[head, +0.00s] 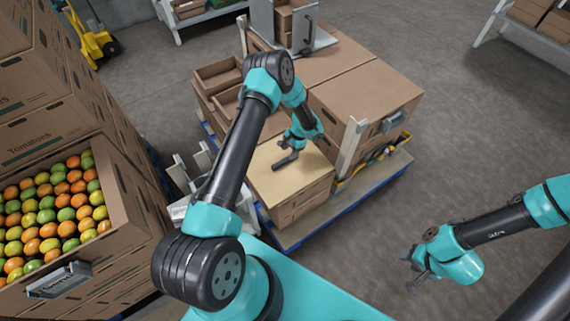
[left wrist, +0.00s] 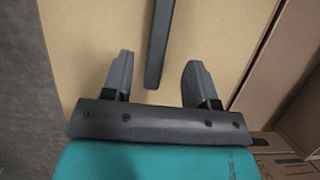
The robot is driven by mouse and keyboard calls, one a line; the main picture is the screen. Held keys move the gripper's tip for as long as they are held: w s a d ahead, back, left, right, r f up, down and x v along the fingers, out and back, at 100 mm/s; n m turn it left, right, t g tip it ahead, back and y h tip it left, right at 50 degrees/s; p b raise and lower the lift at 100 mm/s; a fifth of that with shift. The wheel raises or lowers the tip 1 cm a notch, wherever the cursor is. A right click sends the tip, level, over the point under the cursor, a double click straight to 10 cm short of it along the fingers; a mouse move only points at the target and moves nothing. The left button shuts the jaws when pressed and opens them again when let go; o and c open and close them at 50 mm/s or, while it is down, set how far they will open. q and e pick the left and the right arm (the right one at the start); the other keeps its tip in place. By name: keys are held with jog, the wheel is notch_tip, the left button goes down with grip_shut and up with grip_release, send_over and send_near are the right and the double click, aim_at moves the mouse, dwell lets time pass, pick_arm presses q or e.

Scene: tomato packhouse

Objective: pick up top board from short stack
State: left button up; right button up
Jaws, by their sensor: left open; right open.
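The short stack (head: 284,208) stands at the near side of a blue pallet, with a tan top board (head: 268,179) lying flat on it. A dark bar (head: 286,160) lies over the board's top. My left gripper (head: 299,147) is open above the board. In the left wrist view, the two fingers (left wrist: 158,78) are apart over the tan board (left wrist: 84,40), with the dark bar (left wrist: 159,45) between them. I cannot tell whether the fingers touch anything. My right gripper (head: 411,272) is open and empty over the floor at the right.
Taller cartons (head: 365,87) stand behind the short stack, and open boxes (head: 218,77) stand to its left. A pale upright post (head: 350,148) rises close to its right. A tomato crate (head: 128,215) stands at left.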

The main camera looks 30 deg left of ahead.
aim_at(285, 159)
pick_arm(q)
jog(key=shift+s+x, duration=0.2)
jog(key=shift+x, duration=2.4)
jog(key=shift+r, duration=0.1)
jog(key=shift+c, duration=0.2)
grip_shut()
